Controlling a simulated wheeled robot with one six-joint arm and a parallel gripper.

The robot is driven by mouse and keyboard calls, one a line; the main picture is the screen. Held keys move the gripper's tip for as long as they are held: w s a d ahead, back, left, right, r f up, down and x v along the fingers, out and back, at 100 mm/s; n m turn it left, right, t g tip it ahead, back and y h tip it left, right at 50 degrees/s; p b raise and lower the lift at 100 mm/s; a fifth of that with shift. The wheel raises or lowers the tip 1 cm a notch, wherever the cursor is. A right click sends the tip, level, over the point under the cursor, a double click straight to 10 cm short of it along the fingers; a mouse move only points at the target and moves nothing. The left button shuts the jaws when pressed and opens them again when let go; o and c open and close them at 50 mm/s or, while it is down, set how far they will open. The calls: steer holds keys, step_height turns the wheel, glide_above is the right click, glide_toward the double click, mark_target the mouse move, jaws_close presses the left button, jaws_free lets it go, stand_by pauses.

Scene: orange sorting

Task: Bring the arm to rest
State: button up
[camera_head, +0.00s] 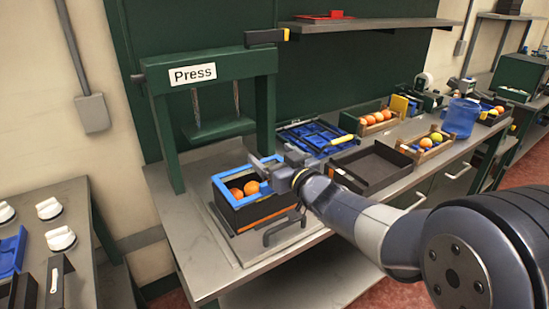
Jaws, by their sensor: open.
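My gripper (260,168) is at the blue-rimmed box (223,191), over its right rear part. Its jaws are open. My arm reaches in from the lower right. The box stands on a plate in front of the green press (204,90) and holds oranges (244,188). My gripper partly hides the box's right side, so I cannot tell whether the jaws touch the rim.
A black tray (372,168) lies to the right of my gripper, with blue trays (315,136) behind it. Crates of oranges (376,119) and a blue bucket (460,116) stand farther right. A shelf (368,25) hangs above. A side table (75,210) is at left.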

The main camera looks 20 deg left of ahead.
stand_by(0.4)
step_height(320, 180, down, 9)
steer(key=b, duration=0.7)
steer(key=shift+r+b, duration=0.2)
steer(key=shift+b, duration=0.15)
steer(key=shift+r, duration=0.1)
